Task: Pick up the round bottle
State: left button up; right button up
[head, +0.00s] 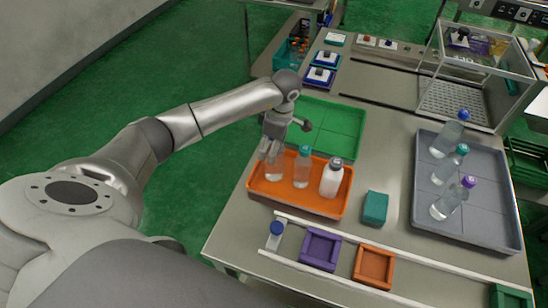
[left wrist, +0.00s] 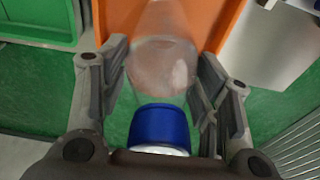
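An orange tray (head: 297,204) on the bench holds several items. At its left stands a clear bottle (head: 274,174) with my left gripper (head: 271,152) over it. The left wrist view shows a clear round bottle (left wrist: 162,65) with a blue cap (left wrist: 160,126) between the fingers of my left gripper (left wrist: 163,80). The fingers lie along both sides, close to the bottle; whether they press on it cannot be told. A clear teal-capped bottle (head: 303,171) and a white bottle (head: 331,182) stand to its right. My right gripper is not in view.
A green tray (head: 330,120) lies behind the orange one. A teal box (head: 375,208) stands to its right. A grey tray (head: 470,225) holds clear bottles. Along the front rail are a small blue-capped bottle (head: 275,235), a purple holder (head: 320,249) and an orange holder (head: 373,266).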

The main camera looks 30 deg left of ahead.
pick_arm(q)
grip_shut()
jog(key=shift+r, duration=0.1)
jog(key=shift+r, duration=0.1)
